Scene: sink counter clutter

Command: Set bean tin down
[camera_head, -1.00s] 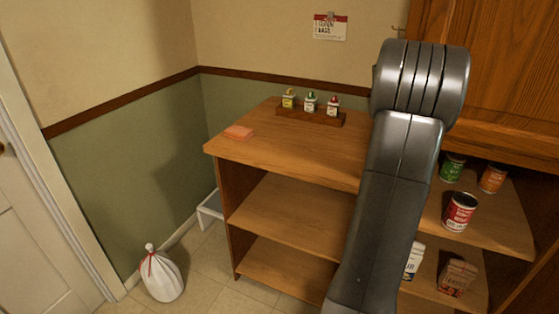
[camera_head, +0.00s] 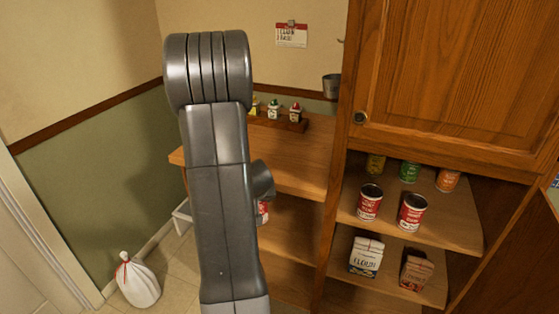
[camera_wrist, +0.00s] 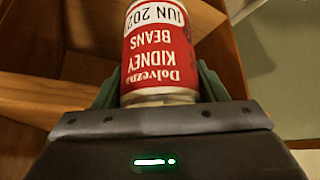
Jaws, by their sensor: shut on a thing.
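The bean tin (camera_wrist: 160,48) is red and white with a "Kidney Beans" label that reads upside down in the wrist view. My gripper (camera_wrist: 159,85) is shut on it, with one finger on each side. The tin's upper part runs out of the picture. In the head view my arm hides the gripper, and only a red and white sliver of the tin (camera_head: 263,211) shows beside the arm, in front of the open shelves.
Two similar red tins, one (camera_head: 369,203) left of the other (camera_head: 412,213), stand upright on the cabinet shelf. Green (camera_head: 410,172) and orange (camera_head: 448,180) tins stand behind. A spice rack (camera_head: 279,121) stands on the counter (camera_head: 300,162).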

